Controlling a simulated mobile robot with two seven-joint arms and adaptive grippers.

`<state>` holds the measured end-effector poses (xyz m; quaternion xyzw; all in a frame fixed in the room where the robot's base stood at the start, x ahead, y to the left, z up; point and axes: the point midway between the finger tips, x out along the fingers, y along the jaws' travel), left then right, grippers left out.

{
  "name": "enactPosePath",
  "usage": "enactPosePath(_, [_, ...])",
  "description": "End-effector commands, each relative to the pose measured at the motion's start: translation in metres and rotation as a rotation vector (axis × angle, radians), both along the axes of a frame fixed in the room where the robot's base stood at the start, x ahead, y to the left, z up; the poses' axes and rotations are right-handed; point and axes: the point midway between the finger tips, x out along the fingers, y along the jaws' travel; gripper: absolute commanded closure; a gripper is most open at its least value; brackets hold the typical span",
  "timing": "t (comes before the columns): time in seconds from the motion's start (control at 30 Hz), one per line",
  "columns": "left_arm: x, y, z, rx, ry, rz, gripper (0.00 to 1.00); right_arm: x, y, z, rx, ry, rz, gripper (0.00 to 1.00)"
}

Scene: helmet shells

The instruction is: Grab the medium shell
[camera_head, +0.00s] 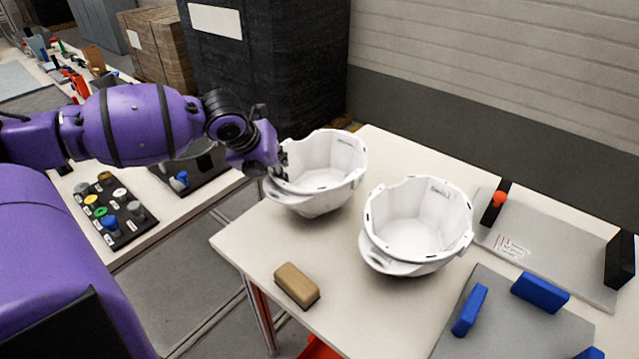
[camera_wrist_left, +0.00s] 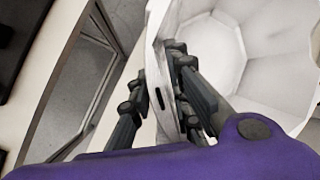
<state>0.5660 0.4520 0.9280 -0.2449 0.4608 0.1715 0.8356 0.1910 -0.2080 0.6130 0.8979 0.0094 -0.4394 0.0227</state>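Two white helmet shells stand on the pale table. The left shell (camera_head: 328,165) has a marking on its inner wall too small to read; I take it as the medium one. The right shell (camera_head: 418,222) carries a marking that seems to read "SMALL". My left gripper (camera_head: 282,170) is at the left shell's near left rim. In the left wrist view, the gripper's fingers (camera_wrist_left: 160,90) lie on both sides of the shell wall (camera_wrist_left: 235,55) and seem to press on it. The shell appears to rest on the table. My right gripper is out of view.
A tan block (camera_head: 297,286) lies near the table's front left edge. Grey plates with blue blocks (camera_head: 540,292) and black brackets (camera_head: 620,258) occupy the right side. A side table (camera_head: 150,215) with knobs stands left, across a gap.

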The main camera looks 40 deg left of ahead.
Motion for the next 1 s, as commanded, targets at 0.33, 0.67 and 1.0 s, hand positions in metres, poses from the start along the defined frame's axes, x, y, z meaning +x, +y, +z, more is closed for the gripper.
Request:
enactPosePath(0.33, [0.000,0.000,0.000,0.001,-0.001,0.000,1.00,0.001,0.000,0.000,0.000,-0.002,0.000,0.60])
enactPosePath(0.67, [0.001,0.000,0.003,0.000,-0.004,0.000,1.00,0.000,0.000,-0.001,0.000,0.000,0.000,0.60])
enactPosePath(1.0, [-0.003,-0.001,0.039,0.002,-0.004,0.000,1.00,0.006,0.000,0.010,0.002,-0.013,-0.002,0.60])
